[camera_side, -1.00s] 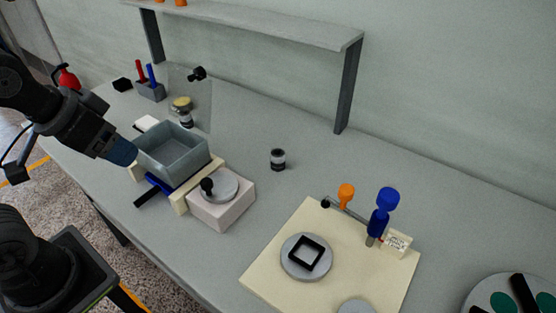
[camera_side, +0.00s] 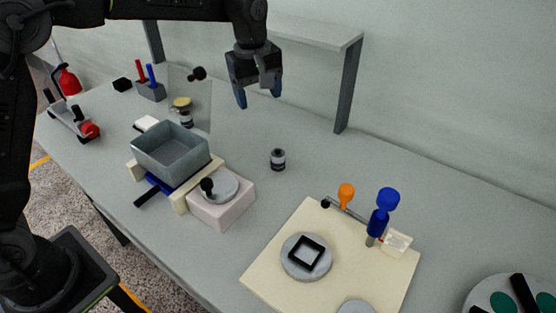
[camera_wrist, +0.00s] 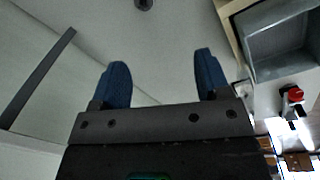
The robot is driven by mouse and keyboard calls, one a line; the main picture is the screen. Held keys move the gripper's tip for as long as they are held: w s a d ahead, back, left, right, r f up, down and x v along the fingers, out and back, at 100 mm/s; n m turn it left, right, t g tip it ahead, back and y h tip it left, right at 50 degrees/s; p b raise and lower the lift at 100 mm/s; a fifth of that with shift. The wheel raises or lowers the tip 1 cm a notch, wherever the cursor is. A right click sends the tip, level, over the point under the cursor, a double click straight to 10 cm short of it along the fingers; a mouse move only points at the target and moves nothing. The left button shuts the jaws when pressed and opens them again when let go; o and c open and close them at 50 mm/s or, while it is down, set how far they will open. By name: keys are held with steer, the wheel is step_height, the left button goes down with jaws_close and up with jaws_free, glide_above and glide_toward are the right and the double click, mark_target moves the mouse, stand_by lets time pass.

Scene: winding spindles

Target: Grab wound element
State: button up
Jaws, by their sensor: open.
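A black square frame (camera_side: 306,253), which may be the wound element, lies on a round grey disc (camera_side: 290,269) on the cream board (camera_side: 262,284). A blue-topped post (camera_side: 380,217) and an orange-headed piece (camera_side: 346,194) stand at the back of that board. My gripper (camera_side: 258,98) is open and empty, high over the back of the table, with its blue fingertips pointing down. It is well away from the frame, up and to the left. In the wrist view my two blue fingers (camera_wrist: 162,82) are spread apart with nothing between them.
A grey bin (camera_side: 178,139) sits left of centre, also in the wrist view (camera_wrist: 248,42). A small dark-and-white jar (camera_side: 278,159) stands alone. A pale block with a disc and black knob (camera_side: 222,213) is beside the bin. A shelf (camera_side: 310,34) runs along the back wall.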

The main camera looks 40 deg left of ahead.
mark_target(278, 153)
steer(key=w+f+n, duration=0.1)
steer(key=f, duration=0.4)
steer(key=w+d+f+n, duration=0.1)
steer(key=w+f, duration=0.1)
steer(key=f, duration=0.3)
steer(key=w+d+f+n+g, duration=0.1)
steer(key=f, duration=0.4)
steer(key=shift+w+d, duration=0.2)
steer(key=shift+w, duration=0.15)
steer(key=shift+s+a+f, duration=0.1)
steer(key=shift+s+f, duration=0.1)
steer(key=shift+f, duration=1.15)
steer(key=shift+s+f, duration=0.15)
steer(key=shift+f, duration=1.15)
steer(key=c, duration=1)
